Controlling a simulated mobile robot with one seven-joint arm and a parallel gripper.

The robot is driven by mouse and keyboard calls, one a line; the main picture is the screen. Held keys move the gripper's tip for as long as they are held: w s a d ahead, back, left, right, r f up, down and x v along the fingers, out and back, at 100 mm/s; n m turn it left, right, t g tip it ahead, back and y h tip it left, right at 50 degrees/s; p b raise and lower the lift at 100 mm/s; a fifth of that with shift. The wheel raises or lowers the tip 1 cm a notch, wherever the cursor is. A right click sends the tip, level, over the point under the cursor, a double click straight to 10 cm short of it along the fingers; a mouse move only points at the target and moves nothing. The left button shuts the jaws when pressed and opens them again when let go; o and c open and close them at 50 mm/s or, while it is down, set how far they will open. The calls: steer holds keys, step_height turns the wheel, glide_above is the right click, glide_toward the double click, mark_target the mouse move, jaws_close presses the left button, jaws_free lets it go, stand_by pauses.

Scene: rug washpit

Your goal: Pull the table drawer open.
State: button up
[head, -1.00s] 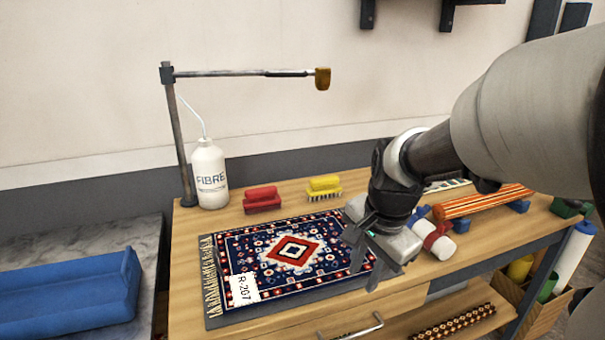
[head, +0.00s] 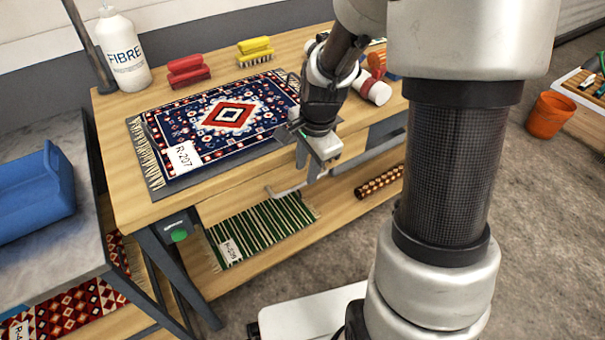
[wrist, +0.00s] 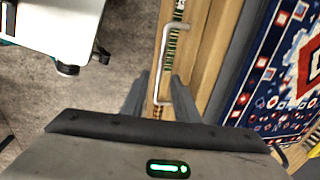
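The table drawer (head: 232,199) has a wooden front under the tabletop's front edge; it looks shut. Its pale bar handle (head: 287,191) sticks out from the front. My gripper (head: 308,168) points down at the handle's right end. In the wrist view the handle (wrist: 161,62) runs between the two spread fingertips of my gripper (wrist: 158,82), with a gap on each side. My gripper is open and holds nothing. I cannot tell whether the fingertips have reached the bar's depth. My wrist partly hides the drawer's right part.
A patterned rug (head: 225,118) with an R-207 tag lies on the tabletop (head: 125,195). Red (head: 187,72) and yellow (head: 254,50) brushes and a FIBRE bottle (head: 122,50) stand behind. A green striped rug (head: 262,228) lies on the lower shelf. The floor in front is partly clear.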

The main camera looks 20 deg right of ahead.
mark_target(304, 182)
steer(key=shift+w+a+f+b, duration=0.1)
steer(key=shift+w+f+b, duration=0.1)
steer(key=shift+f, duration=0.8)
steer(key=shift+w+f+b, duration=0.2)
steer(key=shift+f, duration=0.8)
jaws_close()
